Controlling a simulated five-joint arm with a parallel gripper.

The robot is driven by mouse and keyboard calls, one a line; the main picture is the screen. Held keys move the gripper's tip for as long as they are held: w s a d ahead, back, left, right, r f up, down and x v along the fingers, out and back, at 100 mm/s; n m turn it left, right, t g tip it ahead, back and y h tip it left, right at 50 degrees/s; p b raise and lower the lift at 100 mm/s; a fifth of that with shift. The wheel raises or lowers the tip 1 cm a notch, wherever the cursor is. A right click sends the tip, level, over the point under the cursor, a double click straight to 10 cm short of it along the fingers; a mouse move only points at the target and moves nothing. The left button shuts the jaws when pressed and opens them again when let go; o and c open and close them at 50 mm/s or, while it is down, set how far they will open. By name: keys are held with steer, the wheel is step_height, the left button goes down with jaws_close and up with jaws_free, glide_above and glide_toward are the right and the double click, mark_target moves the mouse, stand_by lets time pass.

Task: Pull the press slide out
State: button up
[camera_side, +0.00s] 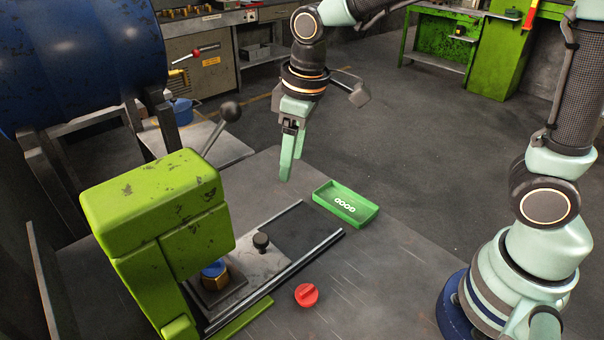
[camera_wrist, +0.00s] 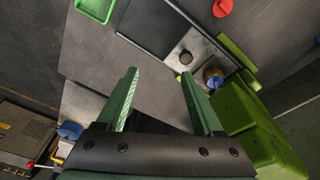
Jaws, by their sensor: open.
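The press slide (camera_side: 240,262) is a light metal plate with a dark round knob (camera_side: 261,241). It lies between two rails, its left part under the green press (camera_side: 155,215). A brass part with a blue top (camera_side: 215,273) sits on the slide beneath the press head. In the wrist view the knob (camera_wrist: 186,57) and the brass part (camera_wrist: 212,76) show beyond the fingers. My gripper (camera_side: 291,165) is open and empty above the table, higher than the knob and apart from it. Its two spread fingers also show in the wrist view (camera_wrist: 160,75).
A green tray marked GOOD (camera_side: 345,204) stands right of the rails. A red knobbed piece (camera_side: 306,295) lies in front of them. A lever with a black ball (camera_side: 230,111) rises behind the press. The dark bed (camera_side: 292,232) between the rails, right of the slide, is bare.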

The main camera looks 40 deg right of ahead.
mark_target(260, 237)
steer(key=a+f+n, duration=0.1)
steer(key=a+f, duration=0.1)
steer(key=a+f+g, duration=0.1)
steer(key=a+f, duration=0.1)
steer(key=w+a+f+n, duration=0.1)
steer(key=a+f, duration=0.1)
steer(key=shift+w+a+f+n+g+h, duration=0.1)
steer(key=shift+a+f+n+g+h, duration=0.05)
steer(key=shift+a+n+g+h, duration=0.2)
steer(key=shift+a+f, duration=0.4)
steer(key=shift+f, duration=0.15)
step_height(260, 237, down, 7)
steer(key=shift+f, duration=0.15)
jaws_close()
stand_by(0.7)
